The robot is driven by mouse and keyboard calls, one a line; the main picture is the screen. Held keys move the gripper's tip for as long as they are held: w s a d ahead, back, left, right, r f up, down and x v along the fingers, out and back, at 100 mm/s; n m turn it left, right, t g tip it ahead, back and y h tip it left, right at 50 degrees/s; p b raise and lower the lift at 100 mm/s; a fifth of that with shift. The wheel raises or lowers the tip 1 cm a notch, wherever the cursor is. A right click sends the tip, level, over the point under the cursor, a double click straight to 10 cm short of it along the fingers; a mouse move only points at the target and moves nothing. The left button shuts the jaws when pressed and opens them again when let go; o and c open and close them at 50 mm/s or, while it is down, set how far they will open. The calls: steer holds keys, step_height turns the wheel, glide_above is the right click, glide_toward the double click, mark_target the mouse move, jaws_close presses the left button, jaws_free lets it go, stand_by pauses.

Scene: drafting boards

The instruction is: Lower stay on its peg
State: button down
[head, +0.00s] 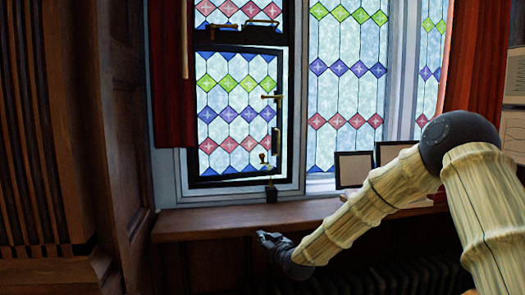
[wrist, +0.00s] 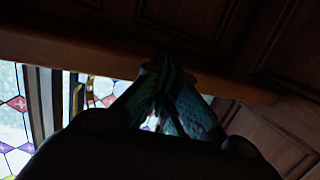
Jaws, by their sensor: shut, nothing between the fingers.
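The stay (head: 265,160) appears as a small brass piece with a reddish knob at the lower right corner of the leaded casement (head: 236,120), raised above the sill. Below it a small dark block with a thin upright, which looks like the peg (head: 271,193), stands on the sill. Whether stay and peg touch is too small to tell. My gripper (head: 262,236) is shut and empty, below the sill's front edge and under the peg. In the wrist view my closed fingers (wrist: 157,75) are dark, with a brass fitting (wrist: 78,102) at the left beside the coloured glass.
The wooden sill (head: 200,221) runs above my gripper, its front edge between gripper and peg. A brass handle (head: 272,97) is higher on the casement. Picture frames (head: 353,169) stand right on the sill, behind my arm. Red curtains (head: 172,80) hang at both sides.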

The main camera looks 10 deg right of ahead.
steer(key=w+d+r+t+p, duration=0.1)
steer(key=w+d+r+t, duration=0.1)
steer(key=r, duration=1.3)
steer(key=w+d+r+n+t, duration=0.1)
steer(key=w+d+r+t, duration=0.1)
steer(key=r, duration=1.3)
steer(key=shift+w+d+r+t+p, duration=0.2)
steer(key=shift+w+r+t+p, duration=0.25)
steer(key=shift+w, duration=0.5)
steer(key=p, duration=0.8)
glide_above(264, 163)
steer(key=shift+f, duration=0.8)
steer(key=shift+a, duration=0.25)
steer(key=shift+s, duration=0.1)
